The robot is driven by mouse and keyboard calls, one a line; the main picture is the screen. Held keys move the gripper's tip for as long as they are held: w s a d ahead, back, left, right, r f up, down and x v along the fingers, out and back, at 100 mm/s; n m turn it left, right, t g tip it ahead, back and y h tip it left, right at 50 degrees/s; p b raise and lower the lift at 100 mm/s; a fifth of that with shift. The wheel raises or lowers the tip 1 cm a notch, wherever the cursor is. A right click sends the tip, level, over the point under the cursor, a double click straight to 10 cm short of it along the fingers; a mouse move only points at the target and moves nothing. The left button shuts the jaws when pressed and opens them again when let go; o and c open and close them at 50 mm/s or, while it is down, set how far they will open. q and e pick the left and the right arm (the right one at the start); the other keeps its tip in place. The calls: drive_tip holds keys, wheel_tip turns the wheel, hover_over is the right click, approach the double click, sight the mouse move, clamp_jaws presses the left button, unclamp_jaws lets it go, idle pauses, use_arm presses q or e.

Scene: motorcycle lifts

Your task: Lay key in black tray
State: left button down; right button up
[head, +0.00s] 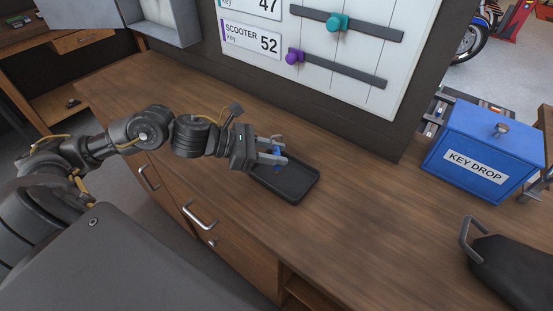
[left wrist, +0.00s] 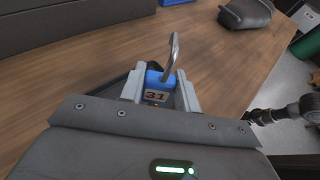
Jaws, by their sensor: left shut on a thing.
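The key has a blue tag marked 31 (left wrist: 158,82) and a grey metal loop standing up from it. My left gripper (head: 273,151) is shut on the tag. In the head view only a little blue (head: 278,154) shows between the fingers. The black tray (head: 291,188) lies flat on the wooden counter, and the gripper is above its far-left end. I cannot tell whether the key touches the tray. The gripper hides most of the tray in the left wrist view. I do not see my right gripper.
A blue KEY DROP box (head: 481,154) stands at the right of the counter (head: 345,230). A black padded object with a grey handle (head: 512,268) lies at the lower right. A white key board (head: 330,50) rises behind. The counter right of the tray is clear.

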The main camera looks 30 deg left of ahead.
use_arm(q)
drive_tip(key=shift+w+d+f, duration=0.2)
drive_tip(key=shift+d+f, duration=0.05)
drive_tip(key=shift+f, duration=0.05)
wheel_tip(320, 180, down, 2)
drive_tip(key=shift+f+p, duration=0.15)
drive_tip(key=shift+p, duration=0.7)
drive_tip(key=shift+f, duration=0.35)
drive_tip(key=shift+a, duration=0.1)
drive_tip(key=shift+f, duration=0.2)
drive_tip(key=c, duration=1)
unclamp_jaws()
